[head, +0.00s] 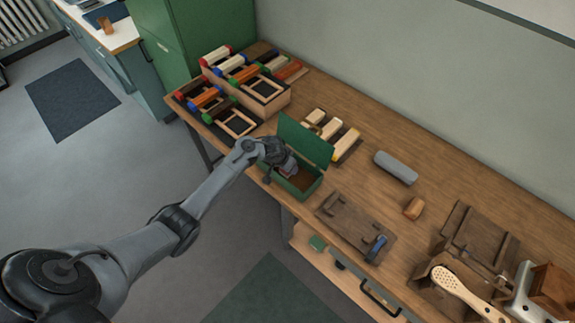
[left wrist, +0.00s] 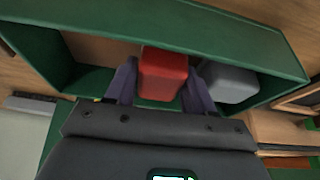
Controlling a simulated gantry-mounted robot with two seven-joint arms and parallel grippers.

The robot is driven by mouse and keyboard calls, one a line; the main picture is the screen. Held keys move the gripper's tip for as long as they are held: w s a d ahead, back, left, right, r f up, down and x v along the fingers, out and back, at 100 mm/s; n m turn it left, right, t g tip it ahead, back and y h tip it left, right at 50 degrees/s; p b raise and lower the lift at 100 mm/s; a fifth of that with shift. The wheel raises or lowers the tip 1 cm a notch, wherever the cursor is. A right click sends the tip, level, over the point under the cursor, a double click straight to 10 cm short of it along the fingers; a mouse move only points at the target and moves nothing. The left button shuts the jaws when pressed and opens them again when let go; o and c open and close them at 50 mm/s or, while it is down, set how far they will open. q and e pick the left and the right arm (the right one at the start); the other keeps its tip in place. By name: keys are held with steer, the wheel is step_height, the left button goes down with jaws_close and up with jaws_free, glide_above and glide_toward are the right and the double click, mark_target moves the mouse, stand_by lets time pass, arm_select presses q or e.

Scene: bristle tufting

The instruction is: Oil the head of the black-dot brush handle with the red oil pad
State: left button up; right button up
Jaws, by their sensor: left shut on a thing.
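My left gripper (head: 286,172) reaches down into an open green box (head: 312,192) on the bench. In the left wrist view it is shut on the red oil pad (left wrist: 163,74), with one finger on each side. A grey pad (left wrist: 228,83) lies in the box just right of the fingers. A pale wooden brush handle (head: 457,287) with a perforated head lies at the lower right of the head view. I cannot make out a black dot on it. My right gripper is not in view.
The box's raised green lid (head: 305,138) stands behind the gripper. Pale brush blocks (head: 345,144) lie behind it. A grey roll (head: 396,167), a brown block (head: 413,208) and a brown board (head: 350,222) lie to the right. Racks of coloured rolls (head: 240,72) fill the far left.

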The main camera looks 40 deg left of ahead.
arm_select(q)
steer(key=shift+f, duration=0.35)
stand_by(0.9)
steer(key=shift+f, duration=0.1)
stand_by(0.6)
stand_by(0.5)
step_height(320, 180, up, 4)
steer(key=p, duration=0.5)
step_height(320, 180, up, 3)
steer(key=p, duration=0.3)
steer(key=shift+p, duration=0.35)
stand_by(0.5)
